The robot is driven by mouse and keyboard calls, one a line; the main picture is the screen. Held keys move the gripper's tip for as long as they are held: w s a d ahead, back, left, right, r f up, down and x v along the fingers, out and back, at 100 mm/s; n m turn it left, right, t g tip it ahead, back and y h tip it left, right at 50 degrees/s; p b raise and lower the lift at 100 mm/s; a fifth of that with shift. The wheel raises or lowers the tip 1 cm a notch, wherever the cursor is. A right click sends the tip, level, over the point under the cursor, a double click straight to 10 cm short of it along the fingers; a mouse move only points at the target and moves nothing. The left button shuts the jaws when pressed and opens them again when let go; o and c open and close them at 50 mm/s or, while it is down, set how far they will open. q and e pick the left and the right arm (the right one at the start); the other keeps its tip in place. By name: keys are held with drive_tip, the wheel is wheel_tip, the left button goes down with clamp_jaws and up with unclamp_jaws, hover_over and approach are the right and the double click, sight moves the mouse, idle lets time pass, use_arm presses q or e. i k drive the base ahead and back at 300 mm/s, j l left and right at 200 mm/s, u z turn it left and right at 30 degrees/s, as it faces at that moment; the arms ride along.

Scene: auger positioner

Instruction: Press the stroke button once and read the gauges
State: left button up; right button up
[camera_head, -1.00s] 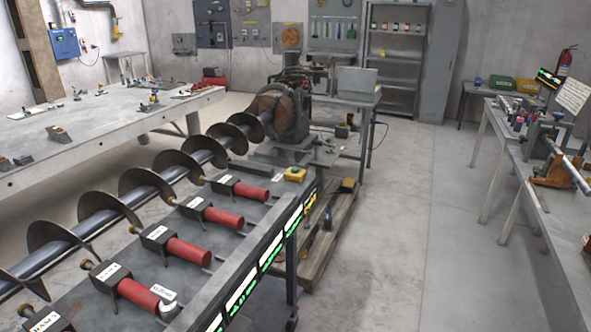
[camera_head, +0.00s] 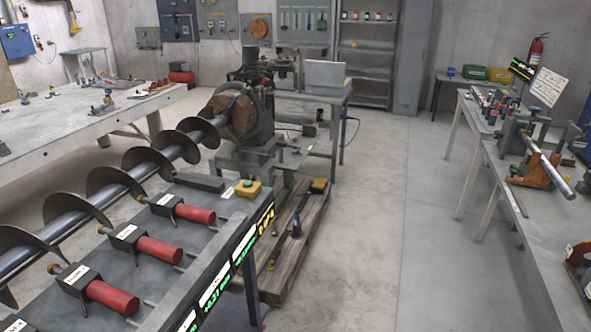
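A yellow box (camera_head: 248,188), which looks like the stroke button, sits at the far right corner of the grey bench (camera_head: 200,262). Several red cylinders on black blocks stand in a row along the bench, such as this red cylinder (camera_head: 160,249). Gauge displays (camera_head: 243,247) with green and yellow digits line the bench's right edge; the digits are too small to read surely. A long auger (camera_head: 112,188) runs behind the cylinders to a motor unit (camera_head: 238,110). Neither of my grippers is in view.
A wooden pallet (camera_head: 296,245) lies on the floor right of the bench. A grey workbench (camera_head: 515,205) with tools and a clamped bar stands on the right. A large metal table (camera_head: 60,125) is at left. The concrete floor (camera_head: 390,230) between is clear.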

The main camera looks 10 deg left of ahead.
sight(247, 183)
drive_tip(key=i+l+z, duration=0.1)
drive_tip(key=i+z, duration=0.3)
drive_tip(key=i, duration=0.95)
drive_tip(key=i+l+u, duration=0.1)
drive_tip(key=i+u, duration=0.25)
drive_tip(key=i+l+u, duration=0.2)
drive_tip(key=i+u, duration=0.15)
drive_tip(key=i+l+u, duration=0.15)
drive_tip(key=u, duration=0.25)
drive_tip(key=i+l+u, duration=0.15)
drive_tip(key=u, duration=0.25)
drive_tip(key=i+l+u, duration=0.2)
drive_tip(key=u, duration=0.2)
drive_tip(key=i+l+u, duration=0.1)
drive_tip(key=l+u, duration=1)
drive_tip(key=l, duration=0.2)
drive_tip(key=i, duration=0.05)
